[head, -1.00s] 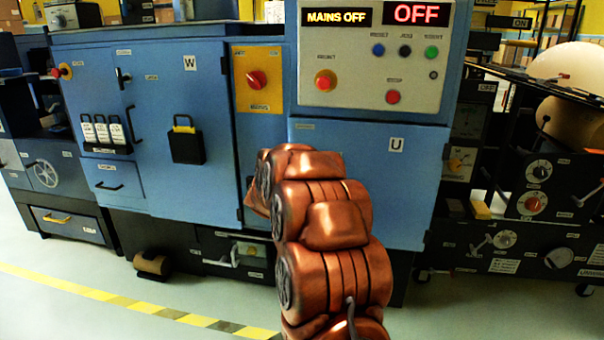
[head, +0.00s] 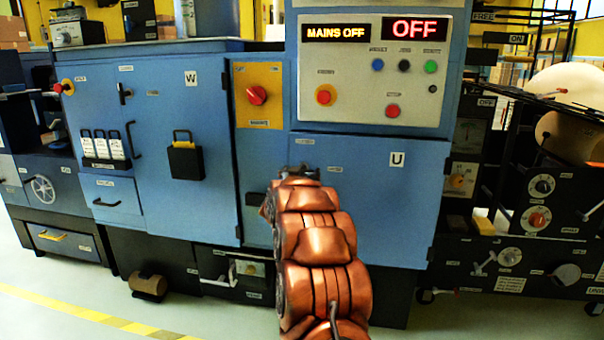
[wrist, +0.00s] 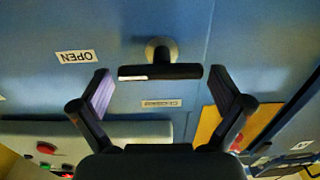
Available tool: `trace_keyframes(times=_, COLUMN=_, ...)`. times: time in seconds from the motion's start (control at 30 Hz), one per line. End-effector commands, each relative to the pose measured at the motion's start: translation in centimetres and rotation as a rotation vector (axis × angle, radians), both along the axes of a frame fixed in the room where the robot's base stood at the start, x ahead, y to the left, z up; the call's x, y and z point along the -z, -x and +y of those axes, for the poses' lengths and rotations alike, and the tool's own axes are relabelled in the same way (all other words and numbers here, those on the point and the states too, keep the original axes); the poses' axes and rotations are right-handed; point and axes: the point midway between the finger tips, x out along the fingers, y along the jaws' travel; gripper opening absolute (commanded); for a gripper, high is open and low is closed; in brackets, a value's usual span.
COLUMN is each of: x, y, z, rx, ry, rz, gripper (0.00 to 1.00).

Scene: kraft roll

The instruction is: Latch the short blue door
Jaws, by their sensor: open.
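The short blue door (head: 385,215), marked U, sits below the control panel and looks flush with the cabinet. In the wrist view, a black bar handle (wrist: 180,72) on a round base lies crosswise against blue metal. My gripper (wrist: 165,88) is open, with one finger near each end of the bar; I cannot tell whether they touch it. In the head view, my gripper (head: 302,172) is at the door's upper left, and my arm hides the door's left part.
The control panel (head: 365,100) above reads MAINS OFF and OFF. A yellow plate with a red knob (head: 257,95) is to the left, beside the tall door W (head: 165,210) with a black padlock (head: 185,160). Black machinery (head: 530,200) stands at right.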

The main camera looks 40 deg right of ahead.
Motion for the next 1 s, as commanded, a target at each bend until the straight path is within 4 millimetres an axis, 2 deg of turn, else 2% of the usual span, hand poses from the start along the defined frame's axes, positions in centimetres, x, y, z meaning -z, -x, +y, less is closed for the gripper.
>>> trace_keyframes(times=0.2, x=0.09, y=-0.58, z=-0.82, rx=-0.001, ry=-0.002, rz=0.001, gripper=1.0)
trace_keyframes(times=0.53, x=0.06, y=-0.67, z=-0.92, rx=-0.002, ry=-0.002, rz=0.001, gripper=1.0)
trace_keyframes(times=1.0, x=0.08, y=-0.68, z=-0.91, rx=-0.002, ry=-0.002, rz=0.001, gripper=0.52)
